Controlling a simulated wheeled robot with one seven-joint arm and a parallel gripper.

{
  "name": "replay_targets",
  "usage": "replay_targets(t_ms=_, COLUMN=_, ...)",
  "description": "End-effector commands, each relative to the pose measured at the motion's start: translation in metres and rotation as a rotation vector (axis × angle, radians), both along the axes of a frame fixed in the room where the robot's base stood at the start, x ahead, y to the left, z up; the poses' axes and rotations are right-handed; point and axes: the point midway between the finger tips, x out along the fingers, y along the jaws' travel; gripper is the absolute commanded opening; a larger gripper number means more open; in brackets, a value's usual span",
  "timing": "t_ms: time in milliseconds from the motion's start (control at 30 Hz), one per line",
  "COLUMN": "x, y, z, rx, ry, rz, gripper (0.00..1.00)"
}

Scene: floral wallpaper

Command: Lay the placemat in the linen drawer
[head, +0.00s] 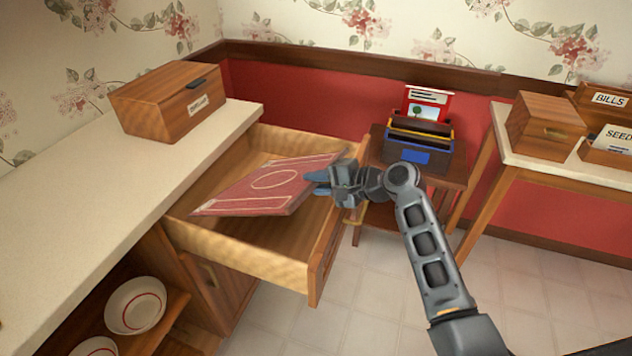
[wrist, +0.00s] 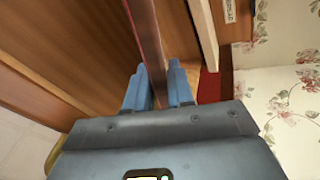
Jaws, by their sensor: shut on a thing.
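The placemat (head: 262,186) is a flat red rectangle with pale corner lines and an oval outline in its middle. It is above the open linen drawer (head: 235,257), tilted, with its left end lower near the drawer's left side. My gripper (head: 318,183) is shut on the placemat's right edge at the drawer's right side. In the wrist view the placemat (wrist: 147,35) shows edge-on between the two blue fingertips (wrist: 160,88). I cannot tell whether its lower end touches the drawer. The part of the drawer's inside beneath the placemat is hidden.
A wooden box (head: 168,100) stands on the pale counter (head: 110,205) left of the drawer. A side table (head: 432,168) with a file holder (head: 418,145) stands behind my gripper. Bowls (head: 136,305) sit on a shelf below. Another table (head: 540,165) with boxes is at right.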

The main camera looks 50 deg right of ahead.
Motion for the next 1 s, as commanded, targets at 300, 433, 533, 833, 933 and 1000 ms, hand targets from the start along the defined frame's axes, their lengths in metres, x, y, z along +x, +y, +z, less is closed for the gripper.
replay_targets(t_ms=300, x=0.000, y=0.000, z=0.000, rx=0.000, ry=0.001, rz=0.000, gripper=0.41)
replay_targets(t_ms=433, x=0.000, y=0.000, z=0.000, rx=0.000, ry=0.001, rz=0.000, gripper=0.48)
replay_targets(t_ms=533, x=0.000, y=0.000, z=0.001, rx=0.000, ry=0.000, rz=0.000, gripper=0.48)
replay_targets(t_ms=833, x=-0.018, y=-0.004, z=0.008, rx=0.000, ry=-0.001, rz=-0.001, gripper=0.48)
replay_targets(t_ms=933, x=-0.036, y=-0.008, z=0.015, rx=-0.002, ry=-0.001, rz=-0.003, gripper=0.48)
replay_targets(t_ms=1000, x=-0.050, y=-0.011, z=0.021, rx=-0.002, ry=0.000, rz=-0.004, gripper=0.48)
